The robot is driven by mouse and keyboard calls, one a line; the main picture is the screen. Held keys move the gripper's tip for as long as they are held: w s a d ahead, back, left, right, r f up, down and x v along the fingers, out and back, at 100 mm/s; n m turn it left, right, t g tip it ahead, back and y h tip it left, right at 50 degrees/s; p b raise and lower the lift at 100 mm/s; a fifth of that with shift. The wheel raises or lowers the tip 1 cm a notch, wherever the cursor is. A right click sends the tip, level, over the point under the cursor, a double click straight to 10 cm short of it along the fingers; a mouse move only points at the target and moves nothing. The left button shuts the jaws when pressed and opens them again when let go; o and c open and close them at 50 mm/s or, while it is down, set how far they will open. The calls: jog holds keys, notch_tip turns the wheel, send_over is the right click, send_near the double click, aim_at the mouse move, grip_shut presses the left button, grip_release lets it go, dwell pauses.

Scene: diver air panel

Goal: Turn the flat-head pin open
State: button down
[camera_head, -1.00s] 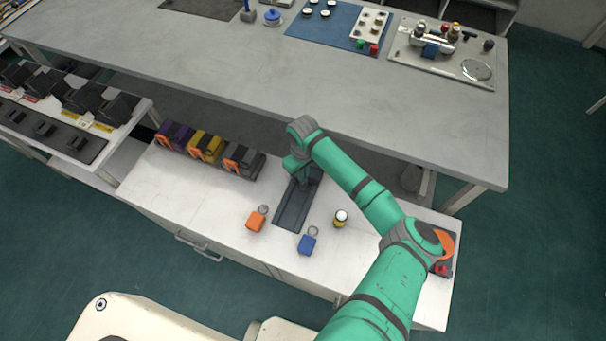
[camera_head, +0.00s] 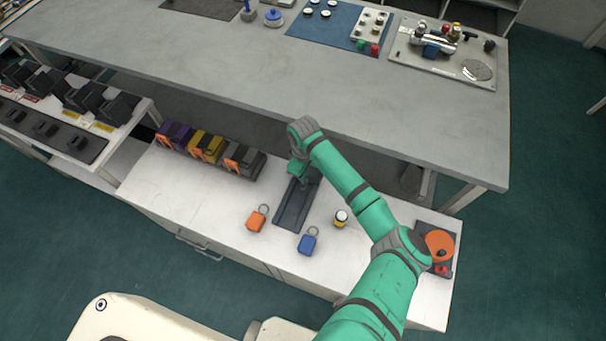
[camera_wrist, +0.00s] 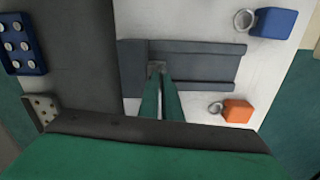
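The air panel (camera_head: 405,62), a pale plate with metal pipework, a blue part and coloured knobs, lies at the right of the far bench. I cannot make out a flat-head pin on it; the parts are too small. My gripper (camera_wrist: 157,72) points down over the dark grey tray (camera_wrist: 215,66) on the low white cabinet, far from the panel. Its two green fingers lie close together in the wrist view, with a small grey piece at their tips. I cannot tell whether they grip it. In the head view my wrist hides much of the tray's far end (camera_head: 291,215).
An orange padlock (camera_head: 256,219), a blue padlock (camera_head: 308,242) and a small yellow-banded bottle (camera_head: 340,219) stand near the tray. An orange disc on a dark base (camera_head: 439,245) is at the right. The grey bench (camera_head: 250,75) rises behind; its front stretch is clear.

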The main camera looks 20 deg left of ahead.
jog(key=shift+f, duration=0.1)
jog(key=c, duration=2)
grip_release()
notch_tip(320, 180, up, 11)
jog(key=shift+f, duration=0.1)
jog(key=shift+w, duration=0.15)
